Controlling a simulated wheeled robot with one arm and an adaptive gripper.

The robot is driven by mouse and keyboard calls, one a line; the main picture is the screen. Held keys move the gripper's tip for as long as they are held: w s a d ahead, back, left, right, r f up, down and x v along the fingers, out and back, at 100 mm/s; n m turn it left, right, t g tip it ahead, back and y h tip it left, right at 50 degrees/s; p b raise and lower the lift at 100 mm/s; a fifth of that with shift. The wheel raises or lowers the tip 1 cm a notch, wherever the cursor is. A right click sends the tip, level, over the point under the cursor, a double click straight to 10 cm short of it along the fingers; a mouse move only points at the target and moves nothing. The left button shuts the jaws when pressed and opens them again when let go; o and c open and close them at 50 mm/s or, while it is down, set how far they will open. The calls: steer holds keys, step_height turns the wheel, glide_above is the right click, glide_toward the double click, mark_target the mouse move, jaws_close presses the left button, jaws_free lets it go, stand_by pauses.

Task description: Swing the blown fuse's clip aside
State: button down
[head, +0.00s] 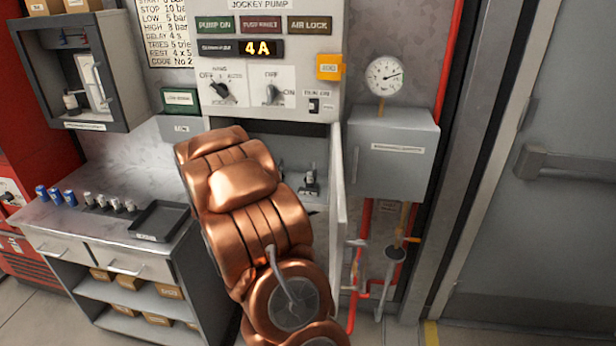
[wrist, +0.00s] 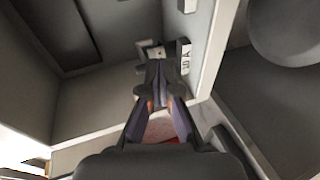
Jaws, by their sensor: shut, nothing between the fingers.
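My gripper (wrist: 156,72) is in the wrist view, its fingers shut and empty, reaching into a grey compartment. Just beyond the fingertips is a small pale fitting (wrist: 148,47), partly hidden by them; I cannot tell whether they touch it, or whether it is the fuse clip. A white label (wrist: 184,55) with dark lettering, perhaps "10 A", is beside it. In the head view my copper arm covers much of the open fuse compartment, and my gripper is hidden. A dark clip-like fitting (head: 310,180) shows inside, right of the arm. The blown fuse cannot be made out.
The compartment's door (head: 338,190) stands open just right of my arm. A grey box (head: 393,165) under a gauge (head: 385,76) is further right. On the bench at left are blue fuses (head: 55,195), several pale fuses (head: 110,203) and a dark tray (head: 160,220).

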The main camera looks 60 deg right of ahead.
steer(key=w+a+r+n+y+b, duration=0.25)
steer(key=w+n+y, duration=0.2)
steer(key=n, duration=0.35)
steer(key=s+d+r+n+g+b, duration=0.1)
steer(key=s+d+r+g, duration=0.1)
steer(key=s, duration=0.6)
steer(key=s+d+r+n+g+h+b, duration=0.1)
steer(key=s+d+r+n+g, duration=0.1)
steer(key=s+r+g, duration=0.3)
steer(key=s+g, duration=0.1)
steer(key=s, duration=0.2)
steer(key=shift+s, duration=0.3)
steer(key=shift+d+f+h, duration=0.1)
steer(key=shift+d+h, duration=0.05)
steer(key=shift+h, duration=0.1)
steer(key=p, duration=0.3)
glide_toward(314, 171)
steer(key=shift+a+f+x, duration=0.2)
steer(key=shift+x, duration=1)
steer(key=shift+a+f+x, duration=0.2)
steer(key=shift+x, duration=1)
steer(key=shift+a+f+x, duration=0.15)
steer(key=shift+f+x, duration=0.05)
steer(key=shift+x, duration=1)
